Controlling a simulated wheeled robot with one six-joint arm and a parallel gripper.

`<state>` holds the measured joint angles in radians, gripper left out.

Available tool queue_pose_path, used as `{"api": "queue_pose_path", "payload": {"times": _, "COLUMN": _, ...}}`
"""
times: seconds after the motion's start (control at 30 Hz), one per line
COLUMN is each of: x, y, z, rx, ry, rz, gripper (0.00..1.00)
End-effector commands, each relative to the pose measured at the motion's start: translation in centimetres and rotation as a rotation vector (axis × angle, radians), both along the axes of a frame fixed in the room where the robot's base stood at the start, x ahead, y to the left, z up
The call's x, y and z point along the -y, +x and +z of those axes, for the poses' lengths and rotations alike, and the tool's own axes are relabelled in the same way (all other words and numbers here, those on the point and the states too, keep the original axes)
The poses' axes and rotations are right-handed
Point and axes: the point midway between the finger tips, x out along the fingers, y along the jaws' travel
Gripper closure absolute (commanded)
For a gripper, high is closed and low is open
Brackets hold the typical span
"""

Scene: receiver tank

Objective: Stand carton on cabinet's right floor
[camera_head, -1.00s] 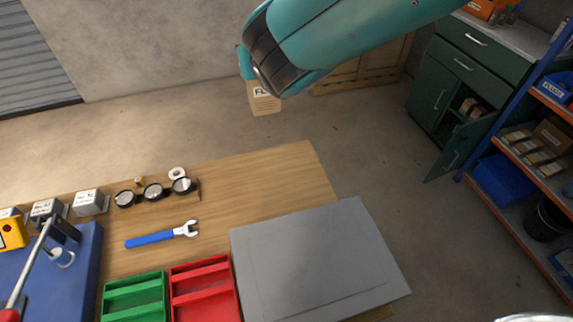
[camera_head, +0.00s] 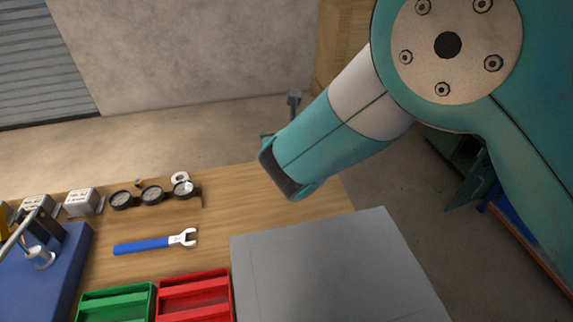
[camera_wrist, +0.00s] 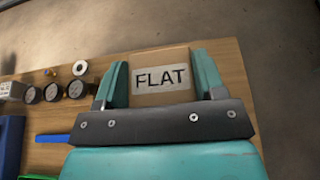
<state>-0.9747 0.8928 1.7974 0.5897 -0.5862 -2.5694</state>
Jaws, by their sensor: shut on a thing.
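In the wrist view my gripper (camera_wrist: 160,85) is shut on a brown carton (camera_wrist: 160,60) with a white label reading FLAT, its two teal fingers at the carton's sides. The carton's lower part is hidden by the gripper body. In the head view my arm covers the right side, and the gripper's fingers and the carton are hidden behind it. The green cabinet (camera_head: 465,175) shows only in part at the right, behind my arm. Its compartments and its right floor are hidden.
The wooden workbench (camera_head: 235,215) holds a grey plate (camera_head: 330,265), red (camera_head: 195,297) and green (camera_head: 115,303) trays, a blue-handled wrench (camera_head: 150,244) and gauges (camera_head: 152,194). Open concrete floor lies behind the bench. Part of a shelf rack shows at the right edge.

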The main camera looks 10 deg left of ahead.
Motion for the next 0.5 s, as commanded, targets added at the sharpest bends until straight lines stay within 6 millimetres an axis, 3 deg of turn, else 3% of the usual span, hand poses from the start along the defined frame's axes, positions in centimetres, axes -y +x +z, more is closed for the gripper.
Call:
{"api": "queue_pose_path", "payload": {"times": 0.1, "x": 0.0, "y": 0.0, "z": -3.2, "rx": -0.001, "ry": -0.004, "rz": 0.001, "gripper": 0.78}}
{"api": "queue_pose_path", "payload": {"times": 0.2, "x": 0.0, "y": 0.0, "z": -4.9, "rx": -0.001, "ry": -0.001, "rz": 0.001, "gripper": 0.78}}
{"api": "queue_pose_path", "payload": {"times": 0.5, "x": 0.0, "y": 0.0, "z": -8.3, "rx": -0.001, "ry": -0.001, "rz": 0.001, "gripper": 0.78}}
